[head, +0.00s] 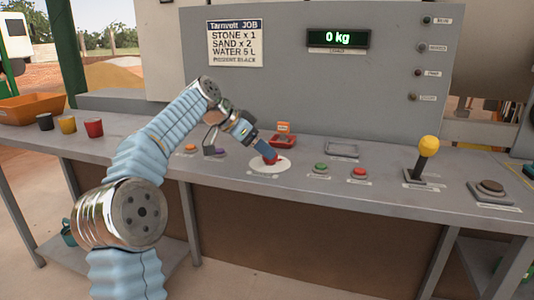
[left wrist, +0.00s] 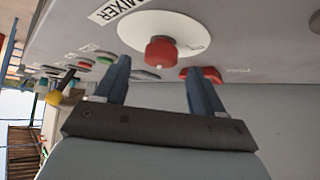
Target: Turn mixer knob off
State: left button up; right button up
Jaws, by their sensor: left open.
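The mixer knob (head: 270,159) is red and sits on a white round plate (head: 268,168) on the grey console. In the left wrist view the red knob (left wrist: 161,53) stands on its white disc beside a label reading MIXER (left wrist: 120,8). My left gripper (head: 264,148) reaches down at the knob from the upper left and partly hides it. In the left wrist view my left gripper (left wrist: 157,70) is open, with its two blue fingers apart and the knob between and beyond their tips. I cannot tell whether a finger touches it. My right gripper is in neither view.
A red tray (head: 283,142) stands just behind the knob. Green (head: 320,167) and red (head: 359,172) buttons lie to its right, then a yellow-topped lever (head: 428,146). Orange (head: 190,147) and purple (head: 219,153) controls are on the left. A grey panel (head: 300,85) rises behind.

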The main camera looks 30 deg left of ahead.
pick_arm(q)
jog(key=shift+x, duration=1.45)
jog(key=c, duration=1)
